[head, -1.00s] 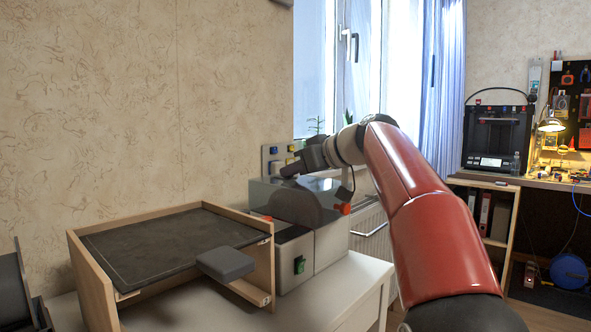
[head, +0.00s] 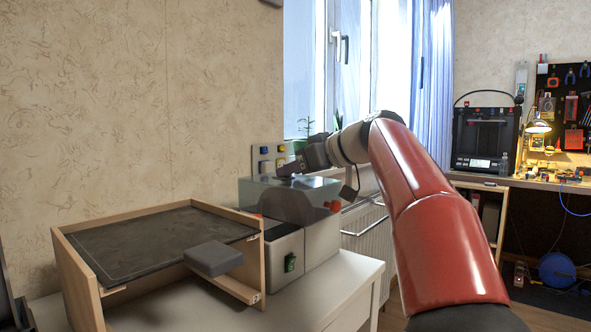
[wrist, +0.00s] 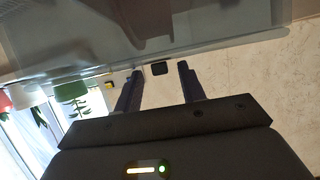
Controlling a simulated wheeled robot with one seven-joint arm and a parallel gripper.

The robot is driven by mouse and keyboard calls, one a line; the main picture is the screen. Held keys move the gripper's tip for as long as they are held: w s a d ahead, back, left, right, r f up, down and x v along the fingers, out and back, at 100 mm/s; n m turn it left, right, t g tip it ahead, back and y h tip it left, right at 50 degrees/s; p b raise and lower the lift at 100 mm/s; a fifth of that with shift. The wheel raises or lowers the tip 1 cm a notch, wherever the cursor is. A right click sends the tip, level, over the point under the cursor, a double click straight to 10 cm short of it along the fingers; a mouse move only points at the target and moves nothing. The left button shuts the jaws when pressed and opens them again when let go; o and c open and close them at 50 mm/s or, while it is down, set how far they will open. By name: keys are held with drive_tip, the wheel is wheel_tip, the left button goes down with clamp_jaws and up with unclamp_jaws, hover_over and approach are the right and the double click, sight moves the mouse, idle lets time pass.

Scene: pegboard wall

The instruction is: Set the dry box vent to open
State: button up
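The dry box appears to be the grey box with a see-through smoky lid (head: 258,196) on the white table, by the wall. An orange-red knob (head: 333,206) sits at its right side. I cannot tell which part is the vent. My gripper (head: 285,170) is over the back of the lid, close to the wall; it also shows in the wrist view (wrist: 160,72). Its two dark fingers are apart with nothing held. A small black piece (wrist: 159,69) shows between the fingertips in the wrist view, near the lid's edge; whether they touch it is unclear.
A wall panel (head: 257,160) with blue and yellow parts is behind the gripper. A wooden tray-like box (head: 78,285) with a dark top and grey block (head: 213,258) stands left. A radiator (head: 367,245) is right.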

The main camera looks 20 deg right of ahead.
drive_tip(key=v, duration=0.7)
drive_tip(key=shift+s+d+r, duration=0.1)
drive_tip(key=shift+s+d, duration=0.1)
drive_tip(key=shift+s, duration=0.15)
